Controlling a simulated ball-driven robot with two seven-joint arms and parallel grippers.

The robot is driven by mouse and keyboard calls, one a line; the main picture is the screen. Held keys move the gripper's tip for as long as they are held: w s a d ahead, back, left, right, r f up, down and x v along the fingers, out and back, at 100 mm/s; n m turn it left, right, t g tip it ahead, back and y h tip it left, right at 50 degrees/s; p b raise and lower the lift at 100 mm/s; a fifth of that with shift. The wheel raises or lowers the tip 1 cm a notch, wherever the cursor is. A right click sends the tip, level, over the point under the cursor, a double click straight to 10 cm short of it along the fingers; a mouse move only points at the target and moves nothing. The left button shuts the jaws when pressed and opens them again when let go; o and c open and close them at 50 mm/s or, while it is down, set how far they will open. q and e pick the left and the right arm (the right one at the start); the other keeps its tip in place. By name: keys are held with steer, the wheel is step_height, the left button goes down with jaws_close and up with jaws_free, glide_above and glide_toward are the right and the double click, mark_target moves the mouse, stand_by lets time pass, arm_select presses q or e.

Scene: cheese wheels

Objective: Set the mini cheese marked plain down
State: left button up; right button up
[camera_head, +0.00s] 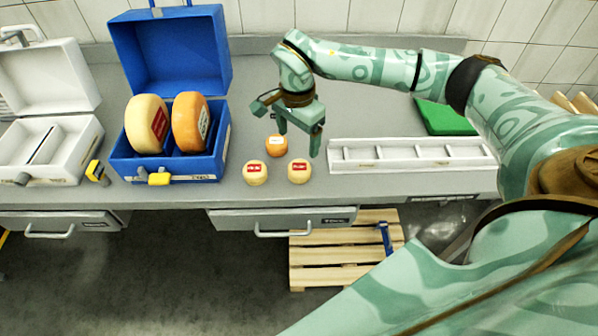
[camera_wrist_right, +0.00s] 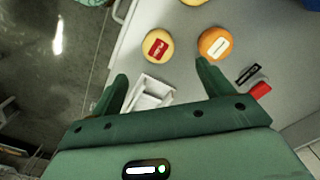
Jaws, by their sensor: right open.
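Three mini cheeses stand on the grey counter: an orange one with a white label (camera_head: 276,146), a pale one with a red label (camera_head: 255,174) at the left front, and another pale one (camera_head: 299,172) at the right front. The label words are too small to read, so I cannot tell which is marked plain. My right gripper (camera_head: 300,140) is open and empty, fingers downward, just behind and above the cheeses. In the right wrist view its fingers (camera_wrist_right: 158,82) are apart with no cheese between them; a pale cheese (camera_wrist_right: 157,46) and the orange cheese (camera_wrist_right: 215,44) lie beyond the fingertips.
An open blue case (camera_head: 222,140) holds two large wheels, one pale (camera_head: 140,125) and one orange (camera_head: 184,125). An open white case (camera_head: 85,150) stands left. A white compartment tray (camera_head: 400,163) is right of the cheeses, a green mat (camera_head: 445,118) behind it. Drawers are below.

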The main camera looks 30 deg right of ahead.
glide_above(299, 167)
steer(key=f, duration=0.5)
steer(key=shift+w+a+f+b, duration=0.1)
steer(key=shift+w+f+b, duration=0.1)
steer(key=shift+f+b, duration=0.2)
step_height(299, 167, down, 5)
steer(key=shift+s+f+b, duration=0.15)
steer(key=shift+b, duration=0.3)
steer(key=c, duration=1.1)
